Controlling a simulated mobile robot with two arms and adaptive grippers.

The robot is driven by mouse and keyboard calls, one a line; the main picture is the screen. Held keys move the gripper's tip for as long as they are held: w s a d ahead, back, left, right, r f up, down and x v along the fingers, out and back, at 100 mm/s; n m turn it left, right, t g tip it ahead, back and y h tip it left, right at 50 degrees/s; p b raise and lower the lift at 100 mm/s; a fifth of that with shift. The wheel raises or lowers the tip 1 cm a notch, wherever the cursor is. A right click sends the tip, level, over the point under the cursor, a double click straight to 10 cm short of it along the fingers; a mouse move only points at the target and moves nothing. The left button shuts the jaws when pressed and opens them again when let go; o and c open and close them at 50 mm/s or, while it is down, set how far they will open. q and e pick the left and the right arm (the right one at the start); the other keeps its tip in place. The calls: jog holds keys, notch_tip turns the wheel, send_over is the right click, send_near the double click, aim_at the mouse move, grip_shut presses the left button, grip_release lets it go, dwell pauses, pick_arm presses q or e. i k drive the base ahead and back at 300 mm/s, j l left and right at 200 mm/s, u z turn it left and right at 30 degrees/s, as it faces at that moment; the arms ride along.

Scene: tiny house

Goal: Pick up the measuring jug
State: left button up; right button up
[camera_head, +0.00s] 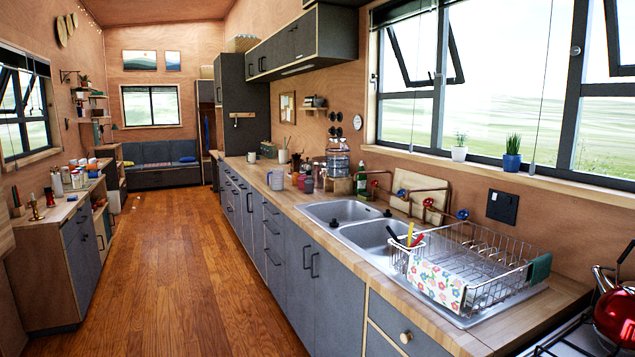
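A pale, see-through jug with a handle on its left side, which looks like the measuring jug (277,180), stands upright on the wooden counter (250,176). It is near the counter's front edge, beyond the double sink. Several small jars or cups stand close to its right. It is small in the picture, so any markings on it cannot be made out. Neither of my grippers is in view.
The double sink (340,211) and a wire dish rack (480,260) with a flowered cloth fill the near counter. A red kettle (614,315) is at the right edge.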

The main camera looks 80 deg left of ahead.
aim_at(276, 176)
jog(key=u, duration=2.8)
jog(key=i+u, duration=0.15)
jog(key=i, duration=0.4)
